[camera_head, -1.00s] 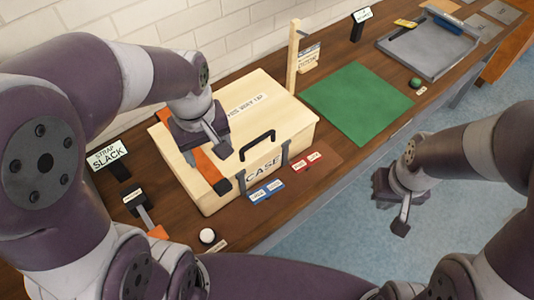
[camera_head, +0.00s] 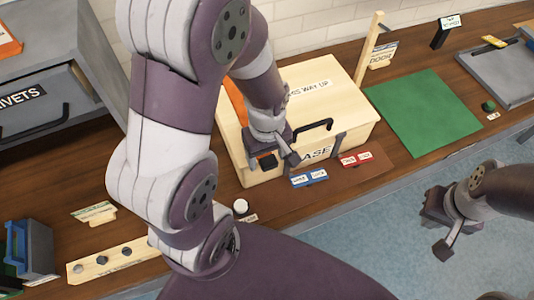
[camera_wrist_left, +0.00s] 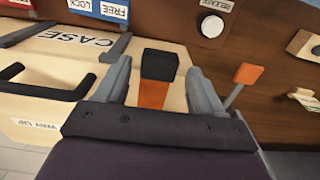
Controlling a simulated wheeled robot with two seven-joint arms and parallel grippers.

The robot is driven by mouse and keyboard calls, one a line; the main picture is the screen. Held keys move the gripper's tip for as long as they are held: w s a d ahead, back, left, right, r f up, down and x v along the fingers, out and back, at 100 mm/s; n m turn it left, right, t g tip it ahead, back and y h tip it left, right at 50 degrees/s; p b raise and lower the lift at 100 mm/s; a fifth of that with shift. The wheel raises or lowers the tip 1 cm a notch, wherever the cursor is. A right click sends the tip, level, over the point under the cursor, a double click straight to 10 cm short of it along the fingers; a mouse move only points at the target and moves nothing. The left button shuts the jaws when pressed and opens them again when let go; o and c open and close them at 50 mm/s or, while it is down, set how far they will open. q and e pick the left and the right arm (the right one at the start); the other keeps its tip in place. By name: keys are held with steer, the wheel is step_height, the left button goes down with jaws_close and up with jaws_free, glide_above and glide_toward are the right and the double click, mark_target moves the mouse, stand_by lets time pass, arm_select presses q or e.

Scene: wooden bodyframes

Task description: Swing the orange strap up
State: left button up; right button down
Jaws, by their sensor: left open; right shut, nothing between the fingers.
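The orange strap (camera_head: 237,104) runs over the left part of the pale wooden case (camera_head: 350,105), mostly hidden by my left arm in the head view. The left wrist view shows its orange band (camera_wrist_left: 152,95) and black end (camera_wrist_left: 160,64) between the fingers of my left gripper (camera_wrist_left: 160,80). That gripper is open, with one finger on each side of the strap; I cannot tell whether they touch it. In the head view my left gripper (camera_head: 281,160) is at the case's front edge. My right gripper (camera_head: 443,246) is shut and empty over the blue floor.
A black handle (camera_head: 314,126) is on the case front. Blue labels (camera_head: 309,177) and red labels (camera_head: 356,159) lie before it. A white button (camera_head: 240,206) and an orange-tipped lever (camera_wrist_left: 248,73) are nearby. A green mat (camera_head: 425,112) lies right, a grey drawer unit (camera_head: 40,100) stands left.

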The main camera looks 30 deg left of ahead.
arm_select(q)
steer(key=shift+w, duration=0.1)
steer(key=c, duration=1.2)
steer(key=shift+r, duration=0.1)
jaws_close()
